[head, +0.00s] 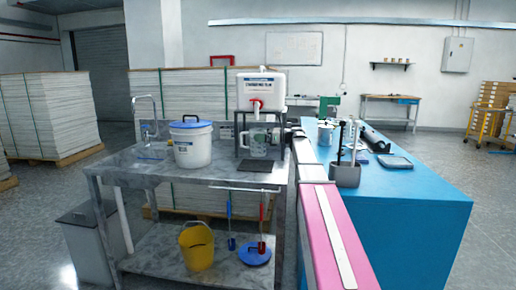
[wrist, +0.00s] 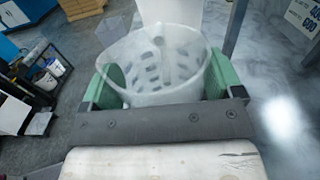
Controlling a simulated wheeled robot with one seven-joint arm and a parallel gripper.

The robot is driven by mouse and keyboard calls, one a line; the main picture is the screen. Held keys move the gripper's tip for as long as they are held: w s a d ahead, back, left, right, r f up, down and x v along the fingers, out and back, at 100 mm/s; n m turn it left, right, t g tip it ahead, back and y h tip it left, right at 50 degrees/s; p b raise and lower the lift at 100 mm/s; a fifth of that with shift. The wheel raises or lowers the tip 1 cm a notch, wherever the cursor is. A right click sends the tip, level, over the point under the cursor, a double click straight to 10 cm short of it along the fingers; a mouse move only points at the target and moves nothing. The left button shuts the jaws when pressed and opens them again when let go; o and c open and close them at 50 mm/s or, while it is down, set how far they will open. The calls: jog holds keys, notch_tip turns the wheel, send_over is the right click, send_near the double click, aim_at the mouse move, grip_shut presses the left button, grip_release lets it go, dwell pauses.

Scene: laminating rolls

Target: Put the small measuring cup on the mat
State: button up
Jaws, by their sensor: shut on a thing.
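The measuring cup (head: 256,147) is clear and looks upright, below the red tap of the white dispenser (head: 262,92). In the wrist view the translucent cup (wrist: 160,75) fills the space between the green finger pads, with dark marks on its wall. My gripper (wrist: 165,82) is shut on it; in the head view my gripper (head: 272,139) reaches in from the right. The dark flat mat (head: 258,165) lies on the marble-topped table (head: 130,168), just in front of and below the cup. I cannot tell whether the cup's base touches anything.
A white bucket with a blue lid (head: 191,143) stands left of the mat. The dispenser sits on a dark stand behind the cup. A blue table (head: 420,215) with a grey holder (head: 345,174) is at the right. Bare tabletop lies around the mat's front and left.

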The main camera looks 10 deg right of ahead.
jog(key=w+f, duration=0.2)
jog(key=w, duration=0.1)
jog(key=shift+a, duration=0.35)
jog(key=shift+f, duration=2)
jog(key=shift+f, duration=0.1)
jog(key=o, duration=0.7)
jog(key=v, duration=0.7)
jog(key=shift+d, duration=0.2)
